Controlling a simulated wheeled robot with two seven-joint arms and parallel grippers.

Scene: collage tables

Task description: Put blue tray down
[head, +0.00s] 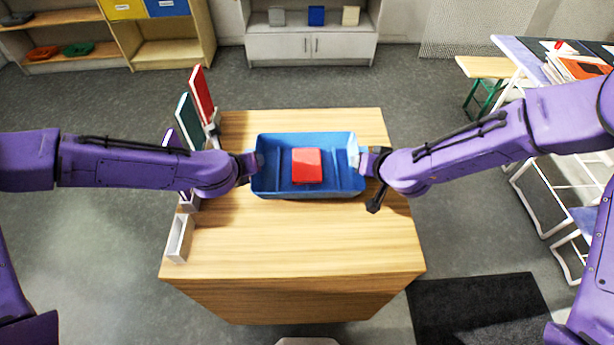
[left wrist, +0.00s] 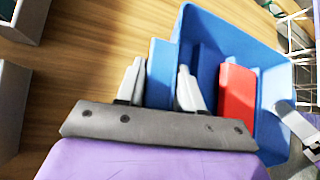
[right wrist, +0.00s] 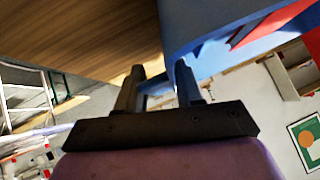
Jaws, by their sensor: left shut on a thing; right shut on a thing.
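The blue tray (head: 340,188) is over the wooden table in the head view, level, with a red block (head: 307,166) inside it. Whether its base touches the table top cannot be told for sure. My left gripper (head: 256,162) is shut on the tray's left end; the left wrist view shows its fingers (left wrist: 160,84) on either side of the blue wall (left wrist: 158,72). My right gripper (head: 360,160) is shut on the tray's right end; the right wrist view shows its fingers (right wrist: 160,88) at the tray's edge (right wrist: 178,35).
The wooden table (head: 290,245) is clear in front of the tray. Upright coloured panels (head: 202,95) and small white holders (head: 179,238) line its left edge. Shelves stand at the back, and a white-framed table (head: 520,50) with books stands at the right. A dark mat (head: 475,310) lies on the floor.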

